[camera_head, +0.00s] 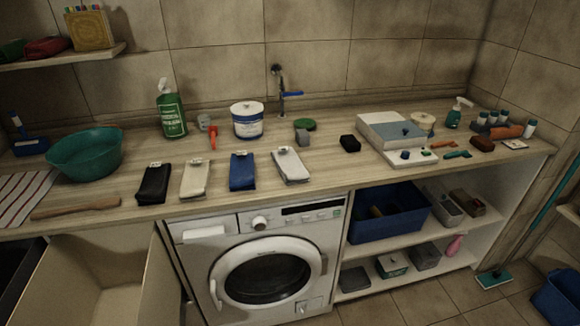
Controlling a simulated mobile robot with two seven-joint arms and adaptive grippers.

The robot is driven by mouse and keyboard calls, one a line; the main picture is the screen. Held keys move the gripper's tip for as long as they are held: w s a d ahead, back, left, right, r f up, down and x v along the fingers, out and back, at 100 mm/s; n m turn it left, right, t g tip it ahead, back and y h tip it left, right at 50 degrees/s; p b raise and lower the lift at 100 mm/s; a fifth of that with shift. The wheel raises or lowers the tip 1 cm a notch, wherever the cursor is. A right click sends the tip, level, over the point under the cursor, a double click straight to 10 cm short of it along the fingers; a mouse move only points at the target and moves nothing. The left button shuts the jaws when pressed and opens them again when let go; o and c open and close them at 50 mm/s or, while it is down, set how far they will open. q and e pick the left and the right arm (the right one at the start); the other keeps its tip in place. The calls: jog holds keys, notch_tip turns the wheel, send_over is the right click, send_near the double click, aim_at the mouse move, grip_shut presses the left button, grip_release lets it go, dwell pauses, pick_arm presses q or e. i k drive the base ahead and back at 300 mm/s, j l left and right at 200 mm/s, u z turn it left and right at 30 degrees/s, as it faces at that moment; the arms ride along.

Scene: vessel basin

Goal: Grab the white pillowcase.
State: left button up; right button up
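Several folded cloths with small tags at their far ends lie in a row on the wooden counter, above and left of the washing machine. The rightmost is a white or light grey folded cloth (291,166), which looks most like the white pillowcase. To its left lie a blue cloth (242,172), a cream cloth (195,180) and a black cloth (154,185). The cloths lie flat and apart from one another. The tags are too small to read. Neither of my grippers shows in the head view.
Behind the cloths stand a white-and-blue tub (247,121), a green spray bottle (171,112) and the tap (281,92). A green basin (86,153) is at left, a white case (391,132) at right. The washing machine (264,268) is below. Bare counter surrounds the white cloth.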

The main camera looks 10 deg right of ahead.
aim_at(292, 172)
jog(key=i+l+u, duration=0.15)
jog(key=l, duration=0.5)
jog(key=i+l+u, duration=0.1)
jog(key=i+l, duration=0.15)
jog(key=l, duration=0.45)
jog(key=i+l+u, duration=0.15)
jog(key=l, duration=0.5)
jog(key=i+l+u, duration=0.1)
jog(key=l, duration=0.6)
jog(key=i+l+u, duration=0.15)
jog(key=l, duration=0.6)
jog(key=k, duration=0.05)
